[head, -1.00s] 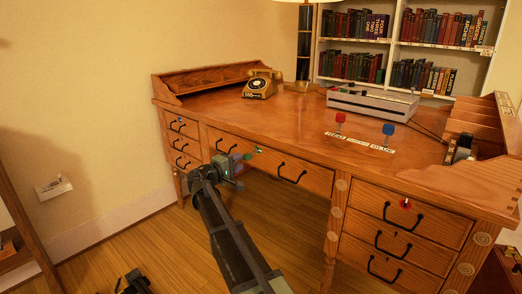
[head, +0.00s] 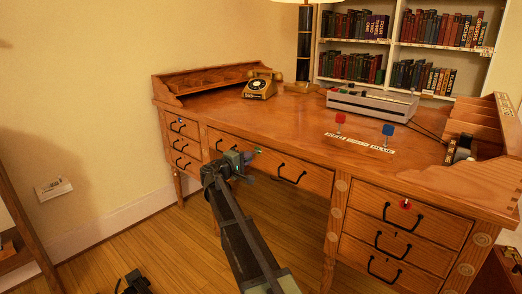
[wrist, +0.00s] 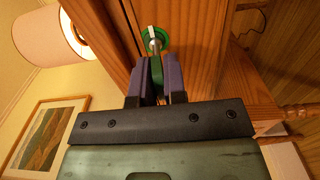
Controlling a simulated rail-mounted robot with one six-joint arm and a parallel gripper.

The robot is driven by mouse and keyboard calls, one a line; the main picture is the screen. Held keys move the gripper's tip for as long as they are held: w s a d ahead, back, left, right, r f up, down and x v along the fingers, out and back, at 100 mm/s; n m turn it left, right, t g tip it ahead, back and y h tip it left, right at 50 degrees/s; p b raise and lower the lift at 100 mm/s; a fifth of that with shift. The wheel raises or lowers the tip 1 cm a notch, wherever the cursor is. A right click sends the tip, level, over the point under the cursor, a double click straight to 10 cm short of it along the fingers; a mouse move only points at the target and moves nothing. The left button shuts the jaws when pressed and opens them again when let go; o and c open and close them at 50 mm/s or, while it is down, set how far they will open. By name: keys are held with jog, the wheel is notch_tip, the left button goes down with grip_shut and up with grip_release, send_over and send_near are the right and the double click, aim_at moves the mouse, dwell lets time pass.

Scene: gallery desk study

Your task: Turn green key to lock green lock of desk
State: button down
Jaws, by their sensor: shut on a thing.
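My gripper (head: 247,157) is at the front of the desk's wide middle drawer. Its jaws are shut on the green key (wrist: 156,72), which shows as a green strip between the purple fingers in the wrist view. The key's pale metal shank (wrist: 153,42) points at the green lock (wrist: 163,36), a round green ring on the drawer front. The shank overlaps the ring's middle; how deep it sits cannot be told. In the head view the green lock (head: 258,151) is right at the fingertips, partly covered. The wooden desk (head: 290,120) stands against the wall.
A red key (head: 340,119) and a blue key (head: 388,130) stand on the desktop by labels. A red lock (head: 405,204) is on the right drawers, a blue lock (head: 180,122) on the left. Black handles (head: 291,173) flank my gripper. A telephone (head: 260,86) sits behind.

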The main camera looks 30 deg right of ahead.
jog(key=shift+r, duration=0.1)
dwell(0.3)
jog(key=shift+r+p, duration=0.2)
jog(key=shift+p, duration=0.15)
jog(key=shift+d+r, duration=0.1)
dwell(0.9)
jog(key=n, duration=0.6)
dwell(0.3)
jog(key=n, duration=0.3)
